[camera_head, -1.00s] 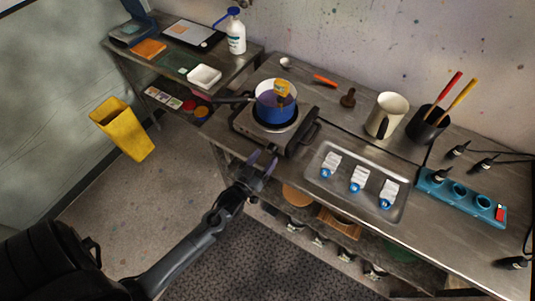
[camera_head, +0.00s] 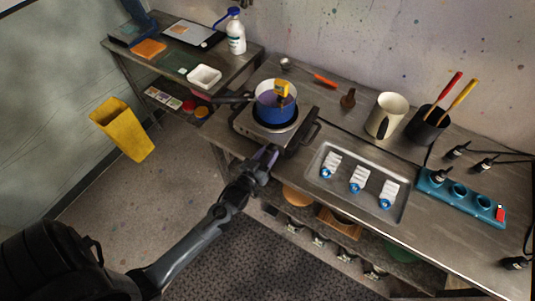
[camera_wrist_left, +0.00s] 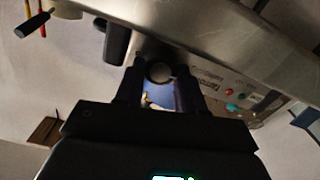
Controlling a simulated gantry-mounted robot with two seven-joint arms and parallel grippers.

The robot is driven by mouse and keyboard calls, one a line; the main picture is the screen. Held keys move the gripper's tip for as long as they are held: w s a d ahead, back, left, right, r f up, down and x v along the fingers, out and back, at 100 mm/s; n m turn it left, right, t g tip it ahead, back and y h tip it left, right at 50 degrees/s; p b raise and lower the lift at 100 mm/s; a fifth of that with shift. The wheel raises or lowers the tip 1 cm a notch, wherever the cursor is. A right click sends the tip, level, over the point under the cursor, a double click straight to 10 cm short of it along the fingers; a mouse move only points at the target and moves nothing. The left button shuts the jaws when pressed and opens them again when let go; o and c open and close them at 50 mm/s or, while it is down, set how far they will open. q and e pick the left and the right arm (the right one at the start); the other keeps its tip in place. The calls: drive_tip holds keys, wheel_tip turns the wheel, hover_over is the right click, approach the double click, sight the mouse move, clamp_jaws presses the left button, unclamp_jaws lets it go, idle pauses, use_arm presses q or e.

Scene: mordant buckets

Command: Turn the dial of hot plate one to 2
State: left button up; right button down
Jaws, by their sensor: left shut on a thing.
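The hot plate (camera_head: 243,127) stands at the left end of the steel bench, with a blue pot (camera_head: 276,112) on it. My left gripper (camera_head: 269,151) is at its front edge. In the left wrist view, a round dark dial (camera_wrist_left: 159,73) sits between the two fingertips of that gripper (camera_wrist_left: 158,82), which is shut on it. The front panel (camera_wrist_left: 212,88) beside the dial bears lettering and small red and green spots. I cannot read the dial's setting. My right gripper is not in view.
The pot's dark handle (camera_head: 232,98) points left. A dark handle-like part (camera_head: 311,124) is at the hot plate's right. A tray (camera_head: 321,188) with several small white-and-blue items lies to the right. Open floor (camera_head: 180,185) is in front.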

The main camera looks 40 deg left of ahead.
use_arm(q)
drive_tip(key=shift+m, duration=0.3)
drive_tip(key=shift+r+m+p, duration=0.15)
drive_tip(key=shift+m+p, duration=0.8)
drive_tip(key=shift+m, duration=0.25)
drive_tip(key=m+p, duration=0.1)
drive_tip(key=m, duration=0.2)
drive_tip(key=shift+d+m+p, duration=0.1)
drive_tip(key=shift+m+p, duration=0.25)
drive_tip(key=shift+m, duration=0.05)
drive_tip(key=m+p, duration=0.1)
drive_tip(key=m, duration=0.2)
drive_tip(key=shift+m, duration=0.3)
drive_tip(key=shift+f+m+p, duration=0.2)
drive_tip(key=shift+m+p, duration=0.65)
drive_tip(key=shift+m, duration=0.95)
drive_tip(key=o, duration=1)
drive_tip(key=shift+o, duration=0.2)
